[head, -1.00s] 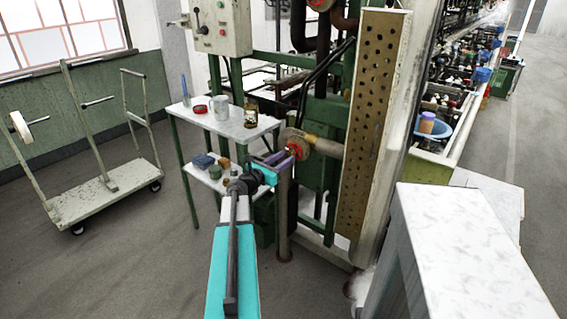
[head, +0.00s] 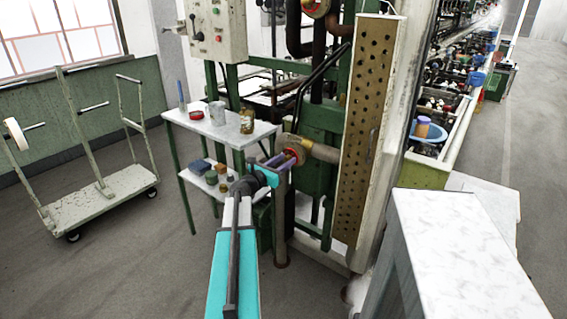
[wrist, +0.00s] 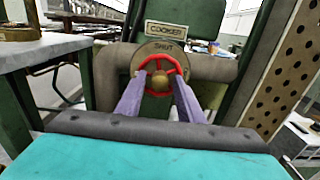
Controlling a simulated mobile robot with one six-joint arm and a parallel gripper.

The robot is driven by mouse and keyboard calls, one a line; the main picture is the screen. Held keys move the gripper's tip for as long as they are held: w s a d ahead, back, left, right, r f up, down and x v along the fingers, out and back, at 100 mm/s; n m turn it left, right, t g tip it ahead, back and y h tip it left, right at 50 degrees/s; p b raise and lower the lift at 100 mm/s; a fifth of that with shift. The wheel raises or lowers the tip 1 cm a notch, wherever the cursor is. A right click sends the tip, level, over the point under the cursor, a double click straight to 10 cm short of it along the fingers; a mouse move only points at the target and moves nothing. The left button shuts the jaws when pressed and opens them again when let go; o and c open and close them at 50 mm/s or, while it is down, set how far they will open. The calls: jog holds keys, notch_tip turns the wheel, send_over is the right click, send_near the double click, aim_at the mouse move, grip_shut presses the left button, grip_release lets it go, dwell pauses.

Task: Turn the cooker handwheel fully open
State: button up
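The red cooker handwheel (wrist: 160,75) with a brass-coloured hub is in the middle of the wrist view. It sits on a round plate marked SHUT (wrist: 163,48), under a COOKER label (wrist: 166,31). The handwheel (head: 292,156) also shows in the head view, on the pipe beside the green frame. My gripper (wrist: 158,82) is open. Its two purple fingers stand apart, their tips over the left and right sides of the wheel. I cannot tell whether they touch the rim. In the head view my gripper (head: 282,158) points at the wheel and partly hides it.
A small two-level table (head: 225,132) with jars and tins stands just left of my gripper. A perforated panel (head: 368,125) rises right of the wheel. A pale box-like block (head: 465,235) is at the lower right. A cart (head: 100,200) stands far left, with open floor between.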

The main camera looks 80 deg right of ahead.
grip_shut()
jog(key=shift+r+n+p, duration=0.1)
jog(key=shift+n+p, duration=0.2)
jog(key=shift+p, duration=0.25)
